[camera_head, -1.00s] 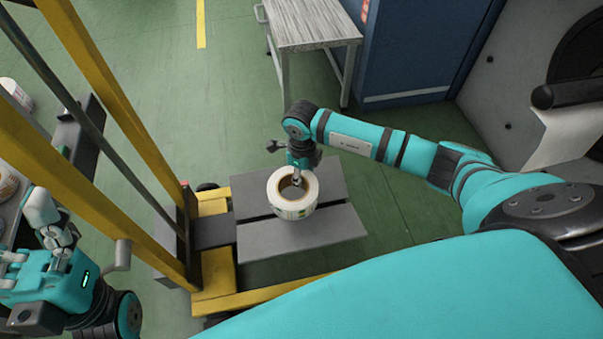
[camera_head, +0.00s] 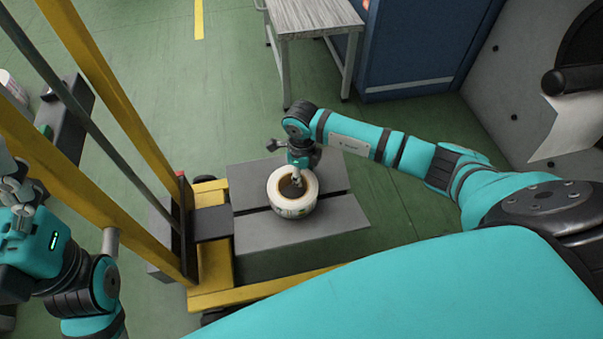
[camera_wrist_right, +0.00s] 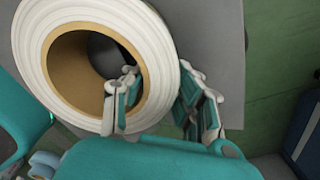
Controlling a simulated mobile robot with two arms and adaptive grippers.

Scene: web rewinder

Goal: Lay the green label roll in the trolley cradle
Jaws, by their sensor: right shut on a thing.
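A white label roll (camera_head: 292,209) with a brown core and some green print on its side is at the trolley cradle (camera_head: 335,226), two grey plates with a dark groove between them. The roll's core faces up over the groove; I cannot tell whether it touches the plates. My right gripper (camera_head: 298,174) is shut on the roll's wall. In the right wrist view, one finger of the gripper (camera_wrist_right: 157,88) is inside the core and the other outside the roll (camera_wrist_right: 152,55). My left gripper (camera_head: 15,180) is at the left edge, partly cut off, its jaws unclear.
The trolley's yellow mast (camera_head: 110,165) stands left of the cradle, with a yellow base (camera_head: 212,265) below. A grey table (camera_head: 310,18) and a blue cabinet (camera_head: 415,50) are at the back. A grey machine panel (camera_head: 510,90) is at right. Green floor is open behind the trolley.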

